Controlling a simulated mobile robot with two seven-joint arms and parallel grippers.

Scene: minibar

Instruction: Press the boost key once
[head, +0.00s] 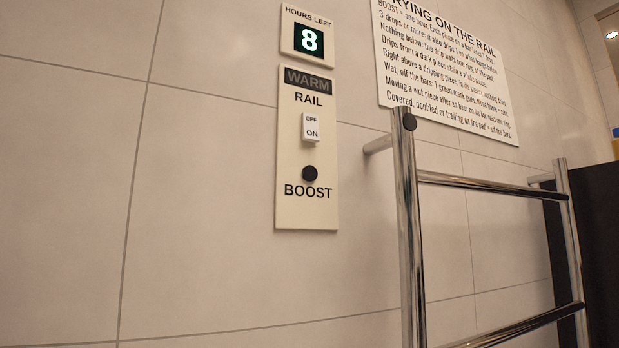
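The boost key (309,173) is a round black button on a cream wall panel (291,215), just above the printed word BOOST. Higher on the same panel is a white rocker switch (311,128) marked OFF above and ON below, under the words WARM RAIL. A separate display (309,39) above the panel reads HOURS LEFT 8 in pale green on black. Neither of my grippers is in the head view, and nothing covers the boost key.
A chrome towel rail (408,220) with bare bars stands out from the tiled wall, right of the panel. A printed notice (450,75) about drying on the rail hangs behind and above it. A dark unit (597,240) is at the far right. The wall left of the panel is clear.

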